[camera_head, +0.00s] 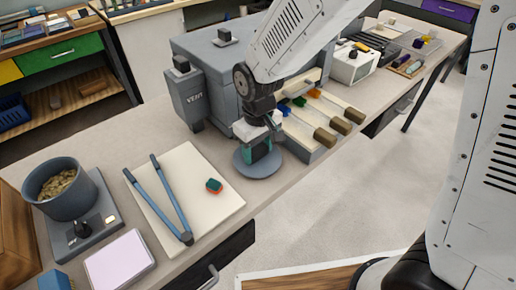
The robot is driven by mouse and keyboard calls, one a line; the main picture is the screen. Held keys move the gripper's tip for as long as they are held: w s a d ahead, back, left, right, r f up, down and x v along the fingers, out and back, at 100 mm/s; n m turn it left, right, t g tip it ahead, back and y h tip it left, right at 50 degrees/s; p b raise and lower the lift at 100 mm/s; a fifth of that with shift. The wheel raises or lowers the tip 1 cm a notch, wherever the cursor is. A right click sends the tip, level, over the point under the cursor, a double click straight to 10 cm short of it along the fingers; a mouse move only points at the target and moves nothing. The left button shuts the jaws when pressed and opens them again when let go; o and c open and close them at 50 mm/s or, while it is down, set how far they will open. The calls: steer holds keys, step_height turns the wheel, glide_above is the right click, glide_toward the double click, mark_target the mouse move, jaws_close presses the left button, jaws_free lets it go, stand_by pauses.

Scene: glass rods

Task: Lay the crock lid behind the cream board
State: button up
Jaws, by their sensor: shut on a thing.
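The crock lid (257,170) is a flat blue-grey disc just right of the cream board's far right corner. My gripper (259,150) points down over the lid's middle and is shut on it. The fingers hide the place of the grip. I cannot tell whether the lid touches the counter. The cream board (205,165) lies flat on the counter, left of the lid.
A grey furnace-like box (215,60) stands behind the board and lid. Rods with brown handles (338,128) lie on a rack at the right. A blue-grey pot (60,190) sits on a base at the left, near a pale pad (120,260).

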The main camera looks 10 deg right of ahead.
mark_target(258, 150)
steer(key=shift+f, duration=0.2)
steer(key=o, duration=1.2)
steer(key=shift+c, duration=0.2)
step_height(258, 150, up, 12)
steer(key=s+d+r+m, duration=0.3)
steer(key=s+d+r, duration=0.1)
steer(key=s+d, duration=0.5)
steer(key=s+d+r+m+t, duration=0.1)
steer(key=s+d+r+m, duration=0.2)
steer(key=s+d, duration=0.6)
steer(key=shift+s+d+r+m, duration=0.3)
steer(key=shift+s+d+r, duration=0.15)
steer(key=shift+d, duration=0.8)
steer(key=shift+s+d+f, duration=0.1)
steer(key=shift+s, duration=0.25)
steer(key=c, duration=0.6)
